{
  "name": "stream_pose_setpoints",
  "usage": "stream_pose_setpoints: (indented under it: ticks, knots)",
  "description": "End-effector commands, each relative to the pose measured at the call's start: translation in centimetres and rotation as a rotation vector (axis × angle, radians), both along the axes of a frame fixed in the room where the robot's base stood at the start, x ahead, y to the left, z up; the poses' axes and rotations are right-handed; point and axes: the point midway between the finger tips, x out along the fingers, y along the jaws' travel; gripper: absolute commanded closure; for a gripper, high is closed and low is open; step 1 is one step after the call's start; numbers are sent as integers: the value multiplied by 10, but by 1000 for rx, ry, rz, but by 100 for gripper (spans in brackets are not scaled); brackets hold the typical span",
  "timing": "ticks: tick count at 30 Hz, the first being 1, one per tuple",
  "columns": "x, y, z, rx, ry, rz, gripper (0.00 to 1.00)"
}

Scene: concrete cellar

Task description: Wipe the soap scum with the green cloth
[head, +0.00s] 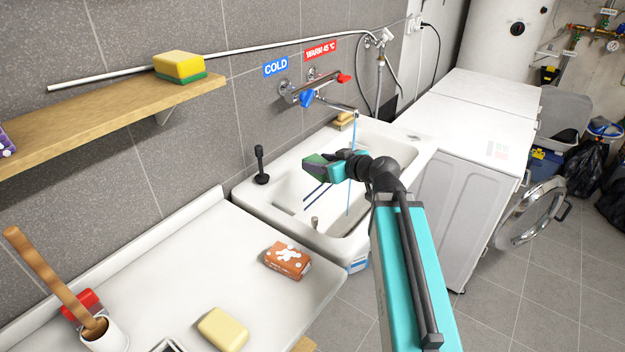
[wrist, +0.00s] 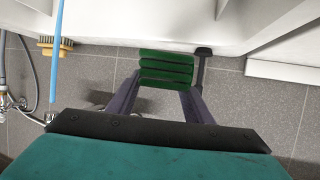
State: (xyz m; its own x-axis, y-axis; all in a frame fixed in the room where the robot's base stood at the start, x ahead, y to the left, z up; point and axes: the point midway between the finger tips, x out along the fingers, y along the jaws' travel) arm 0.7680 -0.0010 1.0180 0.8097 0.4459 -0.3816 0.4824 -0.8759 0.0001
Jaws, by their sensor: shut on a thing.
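My gripper (head: 322,166) is above the white sink (head: 283,215), towards its wall side. It is shut on the green cloth (wrist: 166,68), which shows folded between the dark fingers in the wrist view. In the head view only a small part of the cloth (head: 314,159) shows. The cloth appears held above the basin, apart from its surface. Two thin dark blue streaks (head: 317,195) show in the basin below the gripper; I cannot tell what they are. I cannot make out soap scum clearly; my arm hides part of the basin.
A blue water stream (head: 354,140) falls from the tap (head: 306,97) beside my gripper. A yellow-topped brush (head: 345,118) lies on the back ledge. An orange block with white spots (head: 287,259) lies on the counter (head: 225,247).

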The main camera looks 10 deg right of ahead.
Motion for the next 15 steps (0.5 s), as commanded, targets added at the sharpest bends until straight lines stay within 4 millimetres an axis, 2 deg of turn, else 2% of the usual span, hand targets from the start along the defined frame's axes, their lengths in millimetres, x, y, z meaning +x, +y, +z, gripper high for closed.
stream_pose_setpoints:
  ticks: [6,15]
  knots:
    - [20,-26,20,-3,-3,-192,75]
    - [36,-54,48,-3,-4,-385,75]
